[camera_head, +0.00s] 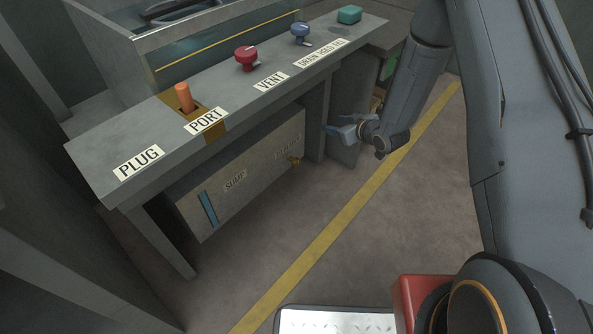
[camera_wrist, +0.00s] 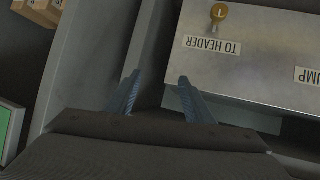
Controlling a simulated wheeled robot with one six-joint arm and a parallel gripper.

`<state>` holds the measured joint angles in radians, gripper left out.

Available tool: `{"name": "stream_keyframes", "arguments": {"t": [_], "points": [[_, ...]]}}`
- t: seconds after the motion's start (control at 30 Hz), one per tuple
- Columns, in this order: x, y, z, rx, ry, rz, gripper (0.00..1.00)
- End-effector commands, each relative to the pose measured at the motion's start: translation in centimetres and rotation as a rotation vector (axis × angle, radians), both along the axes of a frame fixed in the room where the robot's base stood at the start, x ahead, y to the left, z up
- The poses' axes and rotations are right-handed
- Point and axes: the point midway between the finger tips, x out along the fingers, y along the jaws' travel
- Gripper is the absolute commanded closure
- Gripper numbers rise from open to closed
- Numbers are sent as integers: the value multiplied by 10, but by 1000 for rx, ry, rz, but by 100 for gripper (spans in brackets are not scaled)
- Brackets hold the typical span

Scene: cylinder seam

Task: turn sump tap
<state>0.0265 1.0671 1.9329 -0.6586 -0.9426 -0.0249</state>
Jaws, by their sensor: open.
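The sump tank (camera_head: 240,170) is a grey metal box under the bench, with a blue sight strip and a "SUMP" label. Its tap (camera_head: 294,161) is a small brass piece at the right end of the front face. In the wrist view the brass tap (camera_wrist: 218,13) stands above the "TO HEADER" label on the sump tank (camera_wrist: 262,62). My gripper (camera_head: 335,128) is to the right of the tap, beside the bench leg, apart from it. In the wrist view my gripper's two blue fingers (camera_wrist: 157,82) are spread with nothing between them.
The bench (camera_head: 150,185) overhangs the sump tank and carries an orange plug (camera_head: 184,97), a red knob (camera_head: 247,57), a blue knob (camera_head: 300,33) and a green block (camera_head: 349,14). The floor by the yellow line (camera_head: 340,221) is clear. Cardboard boxes (camera_wrist: 40,10) show at the wrist view's upper left.

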Motion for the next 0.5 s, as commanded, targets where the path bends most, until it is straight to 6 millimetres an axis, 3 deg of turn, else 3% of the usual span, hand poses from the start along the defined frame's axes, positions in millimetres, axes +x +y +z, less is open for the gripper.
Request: {"name": "stream_keyframes", "arguments": {"t": [0.03,0.2,0.33,0.5], "points": [[4,8,-37,31,-24,29,52],[4,37,-109,157,-127,132,52],[-6,55,-156,261,-196,200,52],[-23,68,-196,372,-261,260,52]]}}
